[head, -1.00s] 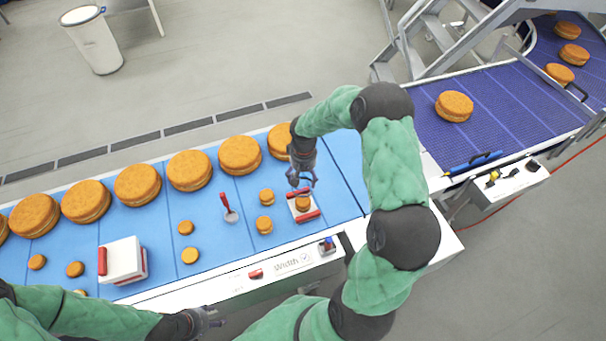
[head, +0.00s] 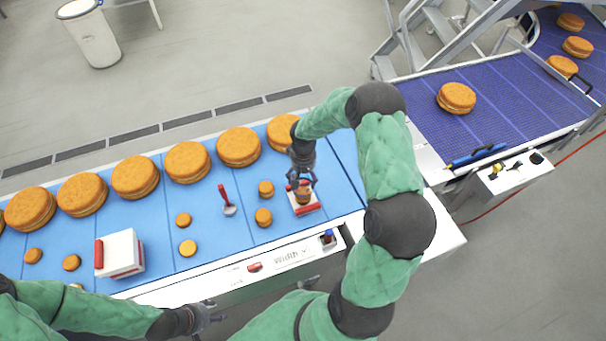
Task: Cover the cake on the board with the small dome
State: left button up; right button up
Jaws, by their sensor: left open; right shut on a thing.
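The cake (head: 303,197) is a small orange-brown filled round on the board (head: 313,209), a white plate with red edges, near the right end of the light blue belt. Whether the dome touches the board I cannot tell. My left gripper (head: 212,319) is open and empty in front of the belt.
Small rounds (head: 264,217) lie left of the board. A red-handled utensil (head: 228,204) lies farther left, and a white stack with red parts (head: 122,253) beyond it. Large rounds (head: 187,162) line the belt's back edge. A control panel (head: 290,256) runs along the front.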

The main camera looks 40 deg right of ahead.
jog(key=shift+f+b, duration=0.8)
jog(key=shift+f, duration=0.65)
jog(key=shift+f+b, duration=2.05)
jog(key=shift+f, duration=0.2)
jog(key=shift+c, duration=0.7)
jog(key=shift+f+b, duration=0.1)
jog(key=shift+b, duration=0.3)
jog(key=o, duration=1.2)
jog(key=shift+c, duration=0.2)
